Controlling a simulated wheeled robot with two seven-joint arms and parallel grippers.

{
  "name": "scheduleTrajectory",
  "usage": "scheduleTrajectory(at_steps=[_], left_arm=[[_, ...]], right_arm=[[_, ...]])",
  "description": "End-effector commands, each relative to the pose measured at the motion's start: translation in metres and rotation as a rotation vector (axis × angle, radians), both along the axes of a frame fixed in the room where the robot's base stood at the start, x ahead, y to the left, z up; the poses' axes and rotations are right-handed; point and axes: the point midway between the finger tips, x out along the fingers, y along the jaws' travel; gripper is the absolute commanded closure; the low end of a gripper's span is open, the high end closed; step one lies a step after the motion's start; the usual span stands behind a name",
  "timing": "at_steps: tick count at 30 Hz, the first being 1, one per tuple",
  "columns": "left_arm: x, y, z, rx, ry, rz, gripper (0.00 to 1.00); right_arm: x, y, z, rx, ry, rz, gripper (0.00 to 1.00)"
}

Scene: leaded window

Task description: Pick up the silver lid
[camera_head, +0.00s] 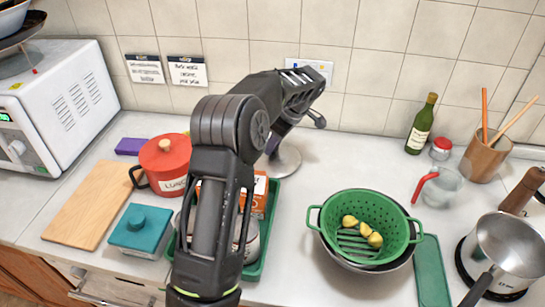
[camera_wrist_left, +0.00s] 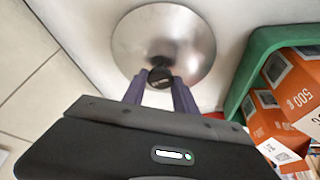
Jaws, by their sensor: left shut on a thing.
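The silver lid (camera_head: 286,161) is a round metal disc with a dark knob, partly hidden behind my left arm in the head view, near the back of the green tray. In the left wrist view the lid (camera_wrist_left: 190,35) shows almost whole, with its knob between the fingers. My left gripper (camera_wrist_left: 160,82) is shut on the lid's dark knob. In the head view the left gripper (camera_head: 277,141) is mostly hidden by its own arm. I cannot tell whether the lid touches the counter. My right gripper is not in view.
The green tray (camera_head: 259,271) holds orange boxes (camera_head: 260,190) and a can, close to the lid. A red pot (camera_head: 166,165) stands left of it. A green colander (camera_head: 372,215) with yellow pieces is at right. The tiled wall (camera_head: 370,60) rises behind; counter between lid and bottle (camera_head: 421,125) is clear.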

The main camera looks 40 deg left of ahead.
Motion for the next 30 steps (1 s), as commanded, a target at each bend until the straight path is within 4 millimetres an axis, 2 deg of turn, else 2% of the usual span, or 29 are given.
scheduleTrajectory(at_steps=[1,8,30], left_arm=[[0.0000,0.0000,0.0000,0.000,0.000,0.000,0.82],[0.0001,0.0000,0.0000,0.000,0.000,0.000,1.00],[0.0001,-0.0001,0.0000,0.000,0.000,0.000,1.00]], right_arm=[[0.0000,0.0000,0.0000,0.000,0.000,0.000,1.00],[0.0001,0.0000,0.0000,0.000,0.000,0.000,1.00],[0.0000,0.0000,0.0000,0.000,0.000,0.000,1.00]])
